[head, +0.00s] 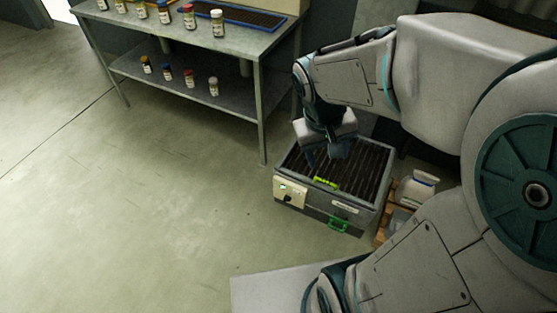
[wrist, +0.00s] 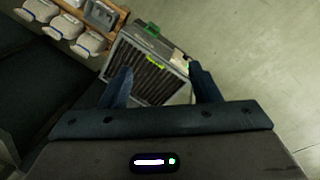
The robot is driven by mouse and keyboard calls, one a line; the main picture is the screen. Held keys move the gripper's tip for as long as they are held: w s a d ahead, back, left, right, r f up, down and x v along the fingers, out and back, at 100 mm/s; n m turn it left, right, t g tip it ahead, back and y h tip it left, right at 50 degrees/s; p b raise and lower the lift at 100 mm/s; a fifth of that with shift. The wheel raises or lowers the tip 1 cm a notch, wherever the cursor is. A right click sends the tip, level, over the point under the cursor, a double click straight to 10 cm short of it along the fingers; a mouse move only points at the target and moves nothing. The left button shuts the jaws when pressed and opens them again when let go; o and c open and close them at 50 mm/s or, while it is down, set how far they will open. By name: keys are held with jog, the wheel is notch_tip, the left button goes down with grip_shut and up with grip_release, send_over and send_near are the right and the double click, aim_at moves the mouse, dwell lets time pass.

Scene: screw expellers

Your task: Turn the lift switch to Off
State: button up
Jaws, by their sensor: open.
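The lift switch is a small dark knob (head: 287,198) on a pale control panel (head: 299,192) at the front left of a low grey machine. A small green light (head: 283,187) shows above the knob. The knob's setting is too small to read. My gripper (head: 326,157) is open and empty above the machine's dark slatted top (head: 352,171), apart from the switch. In the wrist view my gripper's fingers (wrist: 161,78) stand wide apart, with the slatted top (wrist: 143,71) between and beyond them. The panel shows only partly there, near the right finger, and its knob cannot be made out.
A yellow-green bar (head: 326,183) lies across the slats and a green handle (head: 338,224) is on the machine's front. White sacks (head: 416,188) on a pallet stand to the right. A metal table (head: 236,41) with several jars stands behind left. The floor at left is clear.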

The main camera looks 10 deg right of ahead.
jog(key=w+f+n+h+b, duration=0.2)
jog(key=w+f+h+b, duration=0.3)
jog(key=f, duration=0.8)
jog(key=w+f+n+h+b, duration=0.2)
jog(key=w+f+b, duration=0.4)
jog(key=f, duration=0.7)
jog(key=w+f+n+h+b, duration=0.2)
jog(key=w+f+h+b, duration=0.3)
jog(key=f, duration=0.8)
jog(key=w+a+f+n+t+b, duration=0.2)
jog(key=f+n+t+b, duration=0.15)
jog(key=f, duration=0.65)
jog(key=w+a+f+n+t+b, duration=0.3)
jog(key=f+t+b, duration=0.2)
jog(key=f, duration=0.6)
jog(key=n+t+y+b, duration=0.5)
jog(key=n+t+b, duration=0.2)
jog(key=b, duration=0.4)
send_near(287, 200)
jog(key=x, duration=0.7)
jog(key=shift+w+d+f, duration=0.2)
jog(key=shift+w+d, duration=0.1)
jog(key=shift+w, duration=0.2)
jog(key=c, duration=1)
